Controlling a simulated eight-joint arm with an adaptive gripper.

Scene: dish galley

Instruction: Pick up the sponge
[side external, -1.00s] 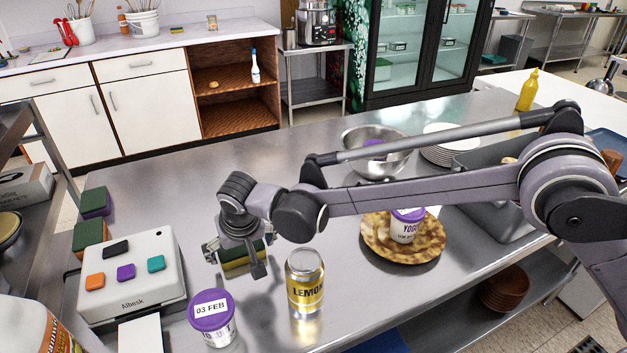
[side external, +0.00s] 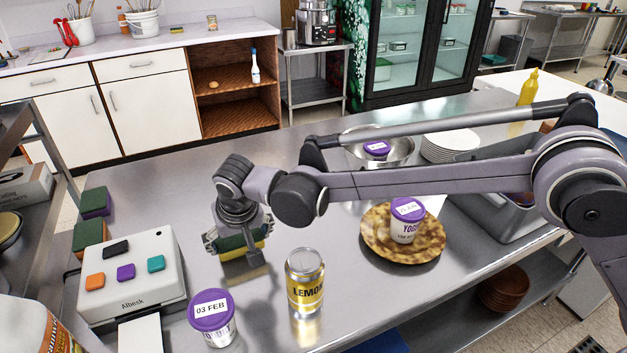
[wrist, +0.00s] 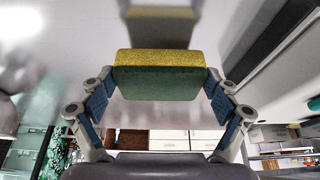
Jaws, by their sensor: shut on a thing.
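A green and yellow sponge (side external: 243,245) is between the fingers of my gripper (side external: 238,242) in the side external view. In the wrist view the sponge (wrist: 160,75) sits between both fingertips of my gripper (wrist: 160,84), which is shut on it at its two ends. The sponge is held a little above the steel counter (side external: 180,180); a dark shadow lies below it. My wrist hides part of the sponge's top in the side external view.
A lemon can (side external: 305,283) and a purple-lidded tub (side external: 212,318) stand close in front. A scale-like device (side external: 135,280) is to the left, with two more sponges (side external: 94,203) behind it. A patterned plate (side external: 375,247) carries a yogurt tub (side external: 406,222). A steel bowl (side external: 400,150) stands behind.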

